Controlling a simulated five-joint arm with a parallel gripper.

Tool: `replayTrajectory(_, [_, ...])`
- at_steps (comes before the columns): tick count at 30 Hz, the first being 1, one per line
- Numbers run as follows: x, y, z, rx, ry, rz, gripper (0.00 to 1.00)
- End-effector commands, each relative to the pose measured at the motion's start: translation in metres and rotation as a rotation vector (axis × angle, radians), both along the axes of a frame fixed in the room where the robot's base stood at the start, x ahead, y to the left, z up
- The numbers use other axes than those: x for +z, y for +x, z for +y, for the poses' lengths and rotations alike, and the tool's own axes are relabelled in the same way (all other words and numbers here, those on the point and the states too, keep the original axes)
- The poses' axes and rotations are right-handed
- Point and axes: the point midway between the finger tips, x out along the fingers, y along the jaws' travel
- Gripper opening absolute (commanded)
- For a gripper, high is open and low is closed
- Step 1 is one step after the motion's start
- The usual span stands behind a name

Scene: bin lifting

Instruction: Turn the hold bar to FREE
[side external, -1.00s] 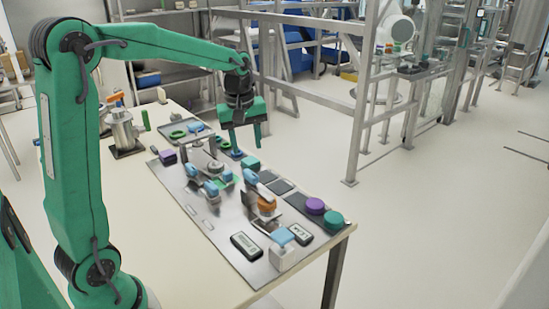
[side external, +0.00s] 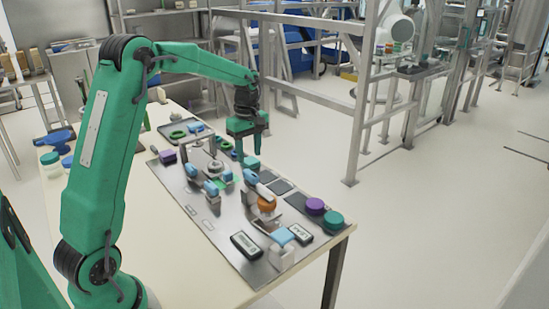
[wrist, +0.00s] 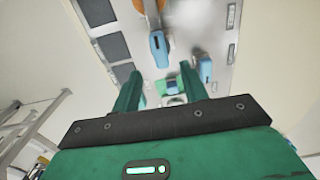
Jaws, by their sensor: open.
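A pale bar with a blue end (side external: 251,177) leans beside an orange round part (side external: 266,204) on the metal panel (side external: 215,222). It looks like the hold bar, but I cannot read any FREE marking. In the wrist view the blue end (wrist: 159,46) lies above and beyond my fingertips, apart from them. My gripper (side external: 252,151) is open above the far part of the panel. In the wrist view my gripper (wrist: 160,78) has its fingers spread, with a small blue part (wrist: 162,87) visible between them, apparently below. The bar's pivot is partly hidden.
Another blue handle (side external: 211,188) stands left of the bar, also at the right in the wrist view (wrist: 205,68). Dark pads (side external: 281,186), a purple knob (side external: 315,206) and a teal knob (side external: 333,219) lie to the right. A blue-topped block (side external: 283,237) stands near the front.

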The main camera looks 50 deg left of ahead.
Motion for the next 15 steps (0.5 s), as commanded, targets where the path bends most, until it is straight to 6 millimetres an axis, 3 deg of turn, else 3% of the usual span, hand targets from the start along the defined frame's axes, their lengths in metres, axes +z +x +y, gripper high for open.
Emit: replayTrajectory(15, [-0.058, 0.000, 0.000, -0.001, -0.001, 0.001, 0.44])
